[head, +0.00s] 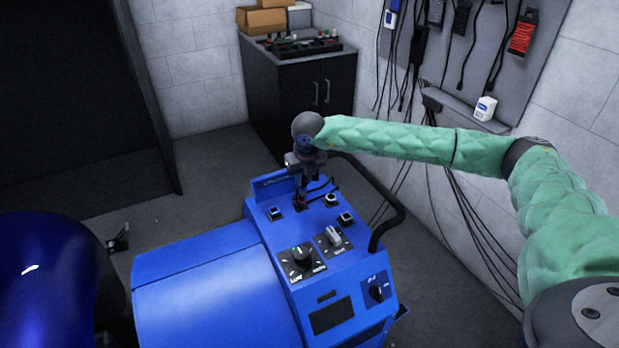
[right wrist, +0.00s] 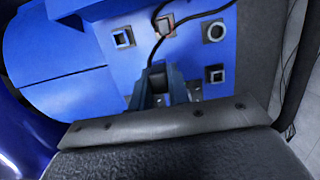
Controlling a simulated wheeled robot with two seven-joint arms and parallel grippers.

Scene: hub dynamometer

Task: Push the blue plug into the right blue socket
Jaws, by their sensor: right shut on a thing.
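My right gripper (head: 302,190) points down over the upper part of the blue machine's panel. In the right wrist view its jaws (right wrist: 160,90) are shut on a dark and blue piece with a black cable, which I take for the blue plug (right wrist: 157,78); the jaws hide most of it. The right blue socket (head: 346,217) is a small square at the panel's right side, also in the right wrist view (right wrist: 214,74). The held piece is left of it and apart from it. My left gripper is not in view.
The left blue socket (head: 274,213), a round socket (head: 331,199) and a reddish fitting (right wrist: 165,22) are close by. Knobs (head: 301,256) stand nearer on the panel. A black bar (head: 388,215) curves along the right side. A dark cabinet (head: 290,90) stands behind.

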